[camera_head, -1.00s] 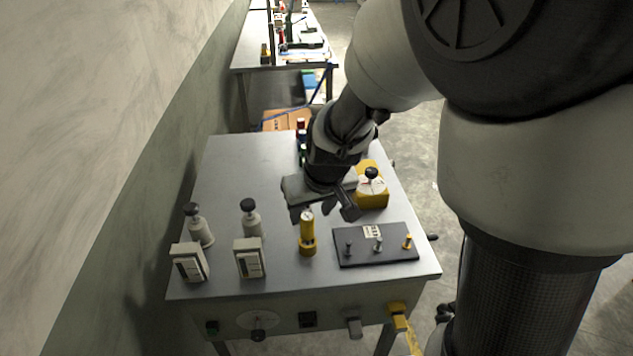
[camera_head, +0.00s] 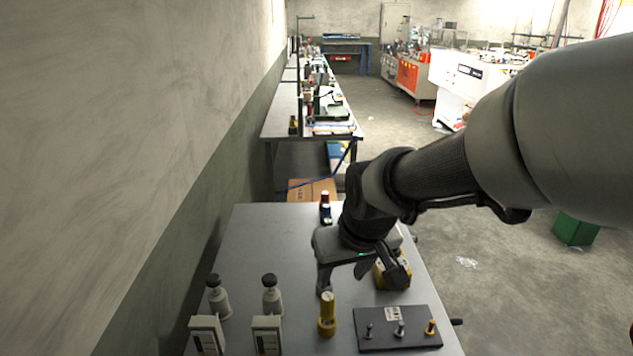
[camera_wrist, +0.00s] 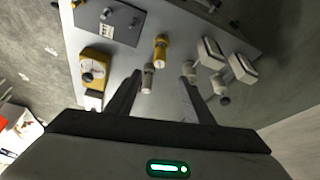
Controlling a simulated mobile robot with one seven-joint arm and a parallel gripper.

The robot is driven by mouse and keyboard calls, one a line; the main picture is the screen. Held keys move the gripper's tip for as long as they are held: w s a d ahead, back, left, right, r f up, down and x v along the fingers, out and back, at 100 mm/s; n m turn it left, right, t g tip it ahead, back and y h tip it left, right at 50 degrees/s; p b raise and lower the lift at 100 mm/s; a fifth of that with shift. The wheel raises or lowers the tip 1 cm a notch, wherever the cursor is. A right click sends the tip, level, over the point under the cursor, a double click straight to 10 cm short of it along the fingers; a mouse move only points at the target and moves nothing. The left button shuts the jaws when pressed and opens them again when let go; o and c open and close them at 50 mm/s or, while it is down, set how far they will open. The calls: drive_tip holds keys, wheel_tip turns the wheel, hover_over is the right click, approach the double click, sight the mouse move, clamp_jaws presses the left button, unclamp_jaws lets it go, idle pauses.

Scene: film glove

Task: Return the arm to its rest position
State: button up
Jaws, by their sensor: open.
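My gripper (camera_head: 362,278) hangs over the grey metal table in the head view, fingers pointing down and spread. In the wrist view its two fingers (camera_wrist: 160,95) are apart with nothing held between them. A yellow cylinder with a metal top (camera_head: 327,314) stands upright on the table just in front of the gripper. It also shows beyond the fingertips in the wrist view (camera_wrist: 161,46). My arm comes in from the right side of the head view.
A yellow box (camera_head: 392,274) stands partly behind the gripper. A dark plate with pegs (camera_head: 397,329) lies at the front right. Two grey knobbed posts (camera_head: 272,296) and two pale meters (camera_head: 267,336) stand at the front left. A wall borders the left; open floor is at right.

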drive_tip(key=s+d+r+m, duration=0.1)
drive_tip(key=s+d+r, duration=0.2)
drive_tip(key=s, duration=0.4)
drive_tip(key=s+d+r+m+t+h+p, duration=0.1)
drive_tip(key=s+d+r, duration=0.3)
drive_tip(key=s+r, duration=0.2)
drive_tip(key=shift+s+d+r+m, duration=0.3)
drive_tip(key=shift+s+m, duration=0.1)
drive_tip(key=shift+s, duration=0.3)
